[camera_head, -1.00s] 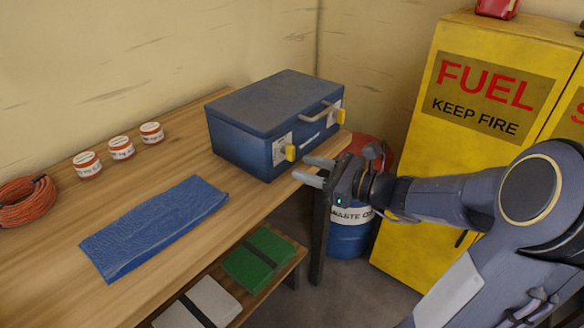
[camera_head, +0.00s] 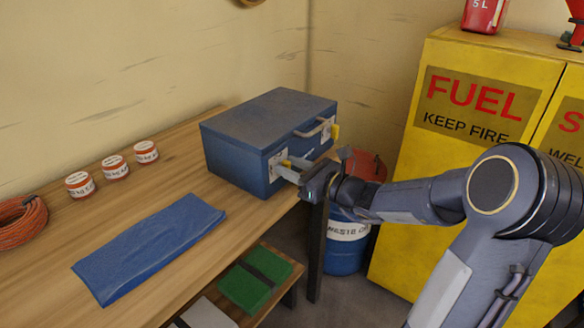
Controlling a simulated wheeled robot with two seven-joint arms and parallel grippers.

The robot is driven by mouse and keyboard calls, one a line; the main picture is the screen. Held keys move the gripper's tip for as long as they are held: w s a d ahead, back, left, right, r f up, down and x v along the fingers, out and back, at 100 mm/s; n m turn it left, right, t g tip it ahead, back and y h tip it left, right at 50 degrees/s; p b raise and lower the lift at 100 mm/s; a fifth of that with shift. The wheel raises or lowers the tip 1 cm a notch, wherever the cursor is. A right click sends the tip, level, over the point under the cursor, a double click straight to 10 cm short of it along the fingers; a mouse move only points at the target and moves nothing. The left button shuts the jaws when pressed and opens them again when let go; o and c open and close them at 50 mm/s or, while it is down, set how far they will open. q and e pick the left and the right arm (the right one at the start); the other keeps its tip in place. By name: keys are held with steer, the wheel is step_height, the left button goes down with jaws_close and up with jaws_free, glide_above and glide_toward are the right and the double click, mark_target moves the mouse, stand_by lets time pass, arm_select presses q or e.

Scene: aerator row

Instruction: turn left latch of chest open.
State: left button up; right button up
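The blue chest (camera_head: 238,144) stands closed at the back right of the wooden workbench. Its left latch (camera_head: 286,163) is a small yellow tab on the front, partly hidden by my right gripper. The right latch (camera_head: 335,132) is yellow too, with the grey handle (camera_head: 309,128) between the two. My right gripper (camera_head: 285,167) is at the left latch, its two fingers apart with the yellow tab between or just behind their tips. I cannot tell whether they touch it. My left gripper is not in view.
On the workbench (camera_head: 170,181) lie a blue mat (camera_head: 150,247), several white-and-red tins (camera_head: 115,168) and an orange coil (camera_head: 20,222). A green case (camera_head: 250,283) is on the shelf below. A waste drum (camera_head: 345,248) and a yellow fuel cabinet (camera_head: 400,245) stand right of the bench.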

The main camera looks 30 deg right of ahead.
steer(key=shift+c, duration=0.4)
jaws_close()
steer(key=shift+f+n+b, duration=0.2)
steer(key=shift+n+b, duration=0.3)
steer(key=shift+b, duration=0.3)
steer(key=shift+s+a+f+n+b, duration=0.1)
steer(key=shift+a+f+n+b, duration=0.1)
steer(key=shift+n+b, duration=3.2)
steer(key=shift+s+a+f+n+b, duration=0.15)
steer(key=shift+n+b, duration=2.2)
steer(key=shift+b, duration=2.1)
steer(key=shift+w+a+f+n+b, duration=0.1)
steer(key=shift+a+n+b, duration=0.1)
steer(key=shift+n+b, duration=3.2)
steer(key=shift+m+b, duration=0.5)
steer(key=shift+m, duration=0.05)
steer(key=shift+s, duration=0.1)
steer(key=shift+o, duration=0.4)
jaws_free()
